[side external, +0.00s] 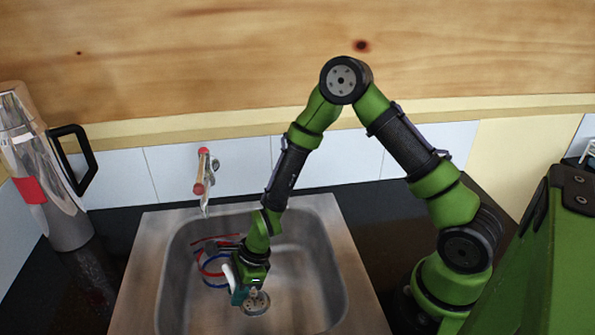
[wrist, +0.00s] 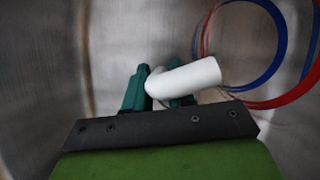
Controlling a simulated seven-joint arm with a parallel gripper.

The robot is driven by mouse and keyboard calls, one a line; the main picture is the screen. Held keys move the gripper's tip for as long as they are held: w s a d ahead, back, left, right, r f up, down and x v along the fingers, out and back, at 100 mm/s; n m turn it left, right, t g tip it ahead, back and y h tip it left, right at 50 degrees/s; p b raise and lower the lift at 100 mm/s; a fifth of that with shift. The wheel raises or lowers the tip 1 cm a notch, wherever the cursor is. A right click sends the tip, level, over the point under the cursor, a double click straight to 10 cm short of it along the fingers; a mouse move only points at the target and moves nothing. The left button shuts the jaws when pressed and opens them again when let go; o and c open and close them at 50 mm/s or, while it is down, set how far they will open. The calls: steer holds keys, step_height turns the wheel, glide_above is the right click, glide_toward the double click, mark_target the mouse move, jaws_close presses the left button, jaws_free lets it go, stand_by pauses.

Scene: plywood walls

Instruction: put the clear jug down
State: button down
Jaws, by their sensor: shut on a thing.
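My gripper (side external: 243,292) is low inside the sink basin, near the drain. In the wrist view its teal fingers (wrist: 158,88) are shut on a white, rounded piece, which looks like the handle of the clear jug (wrist: 190,77). Red and blue curved bands (side external: 207,268) show just left of the gripper and at upper right in the wrist view. They appear to be bands on the clear jug, whose see-through walls I can hardly make out. I cannot tell whether the jug touches the basin floor.
The steel sink (side external: 140,280) has raised walls around my gripper. A tap (side external: 203,178) stands at its back edge. A shiny metal jug (side external: 42,185) with a black handle stands on the dark counter at left. The basin's right side is clear.

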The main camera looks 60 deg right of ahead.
steer(key=shift+f, duration=0.6)
steer(key=c, duration=1)
jaws_free()
steer(key=shift+f, duration=0.1)
steer(key=shift+o, duration=0.2)
steer(key=s+d+r+n+t, duration=0.1)
steer(key=s+d+r+n, duration=0.2)
steer(key=r, duration=0.6)
steer(key=s+d+r+n+t+h, duration=0.15)
steer(key=r+n, duration=0.25)
steer(key=r, duration=0.4)
steer(key=s+d+r+n, duration=0.2)
steer(key=d+r+n, duration=0.2)
steer(key=r, duration=0.5)
steer(key=s+d+r+n+t, duration=0.2)
steer(key=s+d+r+n, duration=0.1)
steer(key=s+r+n, duration=0.5)
steer(key=shift+s+d+n, duration=0.35)
steer(key=shift+s+n, duration=0.1)
steer(key=shift+n, duration=0.35)
